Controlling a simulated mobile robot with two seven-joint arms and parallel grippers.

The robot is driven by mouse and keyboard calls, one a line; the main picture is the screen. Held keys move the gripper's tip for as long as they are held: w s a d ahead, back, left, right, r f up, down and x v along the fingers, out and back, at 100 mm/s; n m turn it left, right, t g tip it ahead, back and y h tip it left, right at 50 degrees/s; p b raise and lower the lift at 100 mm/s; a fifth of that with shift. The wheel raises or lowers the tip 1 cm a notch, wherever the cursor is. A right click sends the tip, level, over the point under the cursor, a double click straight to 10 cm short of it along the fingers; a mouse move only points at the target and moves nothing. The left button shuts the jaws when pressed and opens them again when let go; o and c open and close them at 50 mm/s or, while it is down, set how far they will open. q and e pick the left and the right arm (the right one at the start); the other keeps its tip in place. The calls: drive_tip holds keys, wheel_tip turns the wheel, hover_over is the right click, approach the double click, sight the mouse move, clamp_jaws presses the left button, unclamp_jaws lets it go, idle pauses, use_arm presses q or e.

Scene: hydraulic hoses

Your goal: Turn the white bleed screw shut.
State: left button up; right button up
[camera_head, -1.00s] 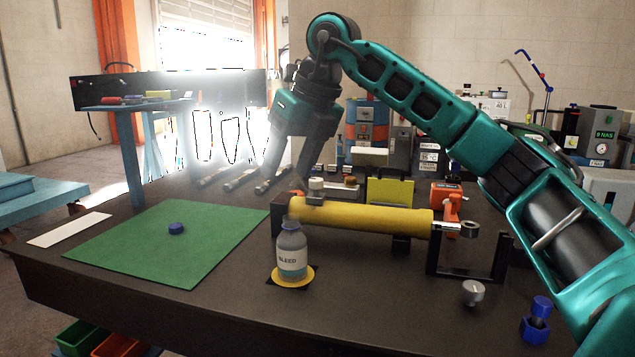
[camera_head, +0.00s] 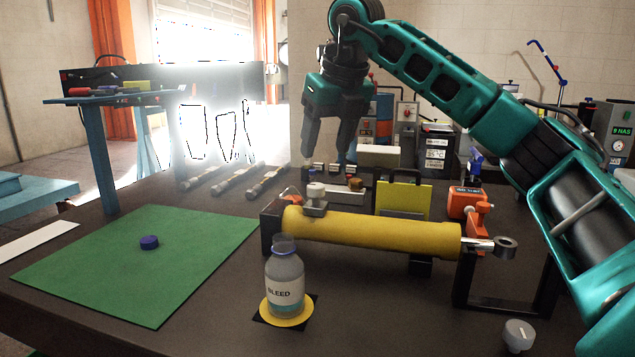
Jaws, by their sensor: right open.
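A yellow hydraulic cylinder (camera_head: 375,232) lies across a dark bench. The white bleed screw (camera_head: 316,190) stands upright on a small grey block near the cylinder's left end. My right gripper (camera_head: 327,152) points down with its two fingers apart and nothing between them. In the picture it is above the screw, apart from it; its exact depth is hard to judge. A bottle labelled BLEED (camera_head: 285,284) stands in front of the cylinder's left end on a yellow disc (camera_head: 284,313). My left gripper is not in view.
A green mat (camera_head: 120,275) with a blue cap (camera_head: 149,242) lies at left. Several metal hose pieces (camera_head: 235,181) lie behind it. A yellow-green panel (camera_head: 403,201) and an orange tool (camera_head: 468,202) stand behind the cylinder. A grey-white knob (camera_head: 518,335) sits at front right.

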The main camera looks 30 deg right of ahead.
sight(316, 185)
drive_tip(key=b+x, duration=0.1)
drive_tip(key=x, duration=0.7)
drive_tip(key=shift+w+f, duration=0.1)
drive_tip(key=shift+f, duration=0.15)
drive_tip(key=shift+c, duration=0.5)
drive_tip(key=c, duration=0.9)
